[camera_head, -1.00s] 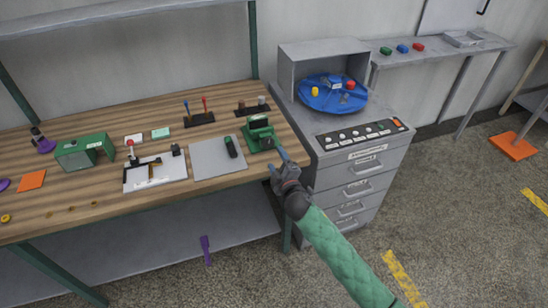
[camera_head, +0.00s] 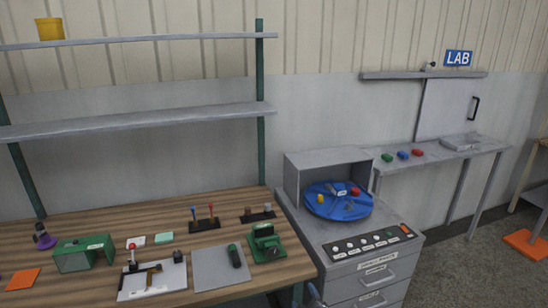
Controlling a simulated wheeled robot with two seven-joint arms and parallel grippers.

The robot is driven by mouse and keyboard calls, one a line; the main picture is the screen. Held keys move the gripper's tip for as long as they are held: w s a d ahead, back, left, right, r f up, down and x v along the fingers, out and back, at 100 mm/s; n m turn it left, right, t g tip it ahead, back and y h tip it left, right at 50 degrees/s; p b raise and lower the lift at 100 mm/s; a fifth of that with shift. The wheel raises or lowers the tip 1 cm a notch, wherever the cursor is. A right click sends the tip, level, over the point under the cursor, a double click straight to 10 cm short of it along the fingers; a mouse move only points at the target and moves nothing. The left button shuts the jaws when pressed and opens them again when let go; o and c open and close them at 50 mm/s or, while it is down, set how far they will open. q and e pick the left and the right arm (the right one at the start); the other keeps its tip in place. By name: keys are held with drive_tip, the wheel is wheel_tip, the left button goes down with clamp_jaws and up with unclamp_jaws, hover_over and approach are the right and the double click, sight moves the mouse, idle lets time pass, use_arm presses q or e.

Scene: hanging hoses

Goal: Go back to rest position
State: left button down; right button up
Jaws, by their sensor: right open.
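Only the tip of my right gripper (camera_head: 313,292) shows, at the bottom edge of the head view, in front of the gap between the wooden workbench (camera_head: 205,262) and the grey drawer cabinet (camera_head: 350,290). It is open, and I see nothing held in it. The rest of that gripper and its arm are below the picture. My left gripper is not in view. A green device (camera_head: 266,243) stands on the bench's right end, above and left of the visible tip and apart from it.
The bench carries a green housing (camera_head: 83,253), a white board with a small fixture (camera_head: 150,281), a grey mat (camera_head: 218,270) and small racks. The cabinet carries a blue turntable (camera_head: 338,209) and a button panel (camera_head: 368,244). Shelves (camera_head: 140,122) hang above the bench.

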drive_tip(key=s+d+f+m+g, duration=0.2)
drive_tip(key=s+d+m+g, duration=0.15)
drive_tip(key=s, duration=0.75)
drive_tip(key=s+d+f+m+g+h, duration=0.1)
drive_tip(key=s+d+f+m+g, duration=0.25)
drive_tip(key=s, duration=0.85)
drive_tip(key=s+d+m+g, duration=0.2)
drive_tip(key=s+d+g, duration=0.3)
drive_tip(key=s, duration=0.6)
drive_tip(key=s+a+f+g, duration=0.1)
drive_tip(key=s+a+f, duration=0.1)
drive_tip(key=f, duration=1.6)
drive_tip(key=s+a+f, duration=0.1)
drive_tip(key=s+f, duration=0.1)
drive_tip(key=f, duration=1.6)
drive_tip(key=shift+s+a+f+g, duration=0.3)
drive_tip(key=shift+s+a+g, duration=0.05)
drive_tip(key=shift+g, duration=0.05)
